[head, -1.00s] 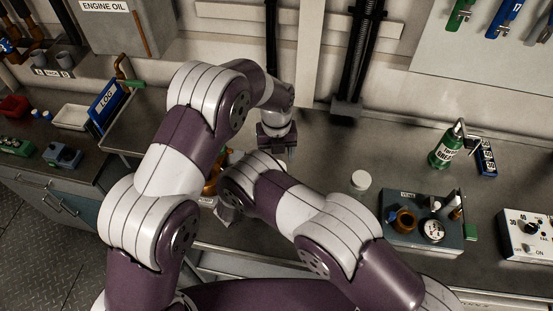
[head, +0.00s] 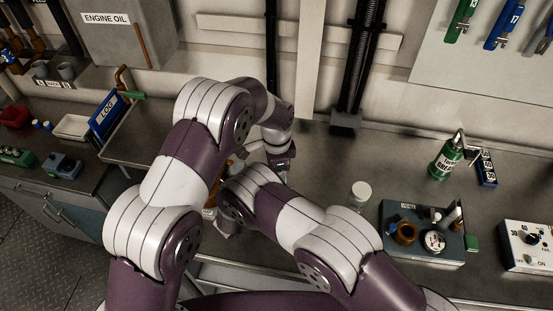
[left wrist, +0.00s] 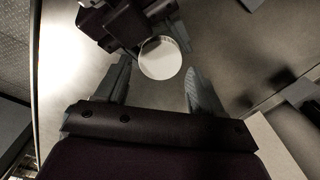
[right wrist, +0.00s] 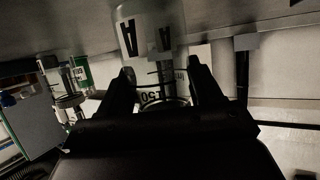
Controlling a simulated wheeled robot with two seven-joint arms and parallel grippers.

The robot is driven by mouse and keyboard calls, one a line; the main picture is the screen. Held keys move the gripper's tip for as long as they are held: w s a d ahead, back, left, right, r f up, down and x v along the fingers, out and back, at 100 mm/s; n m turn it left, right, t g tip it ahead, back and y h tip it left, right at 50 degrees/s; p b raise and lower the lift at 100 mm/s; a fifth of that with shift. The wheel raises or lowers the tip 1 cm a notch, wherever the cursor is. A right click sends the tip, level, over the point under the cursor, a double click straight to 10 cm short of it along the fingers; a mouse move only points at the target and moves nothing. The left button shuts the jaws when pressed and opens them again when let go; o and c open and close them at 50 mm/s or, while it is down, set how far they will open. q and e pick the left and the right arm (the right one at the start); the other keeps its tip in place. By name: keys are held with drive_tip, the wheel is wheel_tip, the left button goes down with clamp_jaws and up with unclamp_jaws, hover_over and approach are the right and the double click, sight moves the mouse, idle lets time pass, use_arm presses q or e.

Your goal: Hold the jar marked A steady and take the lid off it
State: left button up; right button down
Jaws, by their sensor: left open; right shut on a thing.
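The jar marked A (right wrist: 147,38) is clear with a black letter A, seen in the right wrist view. My right gripper (right wrist: 160,72) is shut on it. In the left wrist view the round white lid (left wrist: 160,58) shows from above. My right gripper (left wrist: 128,22) shows beside the lid at the top. In the head view my arms hide the held jar, and my left wrist hangs pointing down behind them.
Another jar with a white lid (head: 361,191) stands on the bench to the right. Beyond it are a grey tray of parts (head: 425,250), a green bottle (head: 446,160) and a control box (head: 528,240). A LOG binder (head: 107,118) is at the left.

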use_arm(q)
drive_tip(key=shift+f, duration=1.45)
drive_tip(key=c, duration=0.9)
drive_tip(key=n, duration=0.8)
drive_tip(key=shift+n, duration=0.4)
drive_tip(key=n, duration=0.3)
drive_tip(key=shift+r, duration=0.1)
drive_tip(key=n, duration=0.5)
drive_tip(key=o, duration=1.2)
drive_tip(key=shift+c, duration=0.2)
